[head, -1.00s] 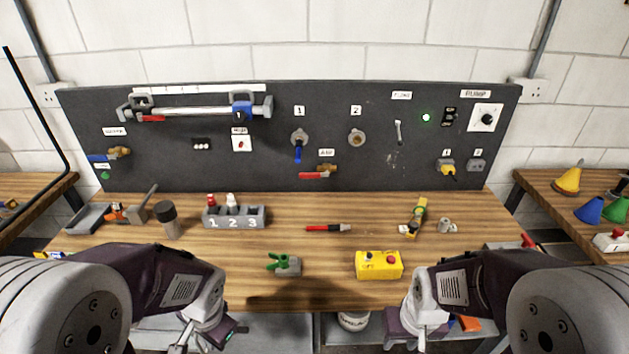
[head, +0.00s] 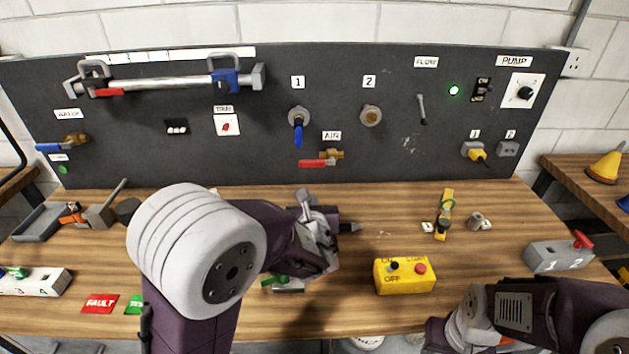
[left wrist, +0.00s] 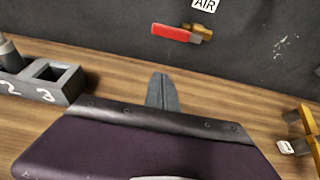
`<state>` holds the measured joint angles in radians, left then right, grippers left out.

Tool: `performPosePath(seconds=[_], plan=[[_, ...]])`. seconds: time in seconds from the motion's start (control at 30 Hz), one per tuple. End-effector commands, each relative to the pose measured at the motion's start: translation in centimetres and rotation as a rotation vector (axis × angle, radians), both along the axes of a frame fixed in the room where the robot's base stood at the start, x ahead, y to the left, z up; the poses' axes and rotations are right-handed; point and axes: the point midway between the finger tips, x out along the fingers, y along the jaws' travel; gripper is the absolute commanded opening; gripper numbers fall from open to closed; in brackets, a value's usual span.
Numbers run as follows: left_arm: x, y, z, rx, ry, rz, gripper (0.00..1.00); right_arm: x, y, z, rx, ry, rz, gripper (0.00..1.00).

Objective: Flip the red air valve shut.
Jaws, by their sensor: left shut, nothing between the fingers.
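The air valve has a red lever (head: 313,163) and a brass body (head: 333,154). It is mounted low on the dark panel under the AIR label. The lever lies level and points left from the body. It also shows at the top of the left wrist view, with the red lever (left wrist: 171,33) left of the brass body (left wrist: 203,32). My left gripper (head: 352,227) is shut and empty above the bench, in front of and below the valve, apart from it. Its fingers (left wrist: 162,92) point toward the panel. My right gripper's fingers are not clear at the bottom right.
A blue-handled valve 1 (head: 298,130) hangs left of and above the air valve. A yellow control box (head: 404,275) stands on the bench to the right of my left gripper. A numbered grey holder (left wrist: 75,84) stands to the left in the left wrist view.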

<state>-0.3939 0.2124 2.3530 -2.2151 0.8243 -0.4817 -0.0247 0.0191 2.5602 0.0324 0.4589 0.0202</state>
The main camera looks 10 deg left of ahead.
Motion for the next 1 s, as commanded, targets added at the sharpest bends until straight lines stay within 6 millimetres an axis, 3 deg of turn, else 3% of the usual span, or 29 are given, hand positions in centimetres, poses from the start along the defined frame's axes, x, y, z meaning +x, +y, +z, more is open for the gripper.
performPosePath(seconds=[0.23,0.37,0.8,0.87,1.0], plan=[[0.0,0.1,0.1,-0.001,0.001,0.003,0.00,0.0,0.0,0.2,0.000,0.000,0.000,0.36],[1.0,0.4,-0.3,-0.002,0.001,0.005,0.00,0.0,0.0,0.1,0.000,0.000,0.000,0.36],[9.4,3.0,-3.3,-0.002,0.003,0.007,0.00,0.0,0.0,0.4,0.000,0.000,0.000,0.36],[9.2,2.8,-1.3,-0.004,-0.002,0.005,0.00,0.0,0.0,1.5,0.000,0.000,0.000,0.36],[9.1,2.7,0.3,-0.004,-0.001,0.004,0.00,0.0,0.0,2.2,0.000,-0.001,0.000,0.36]])
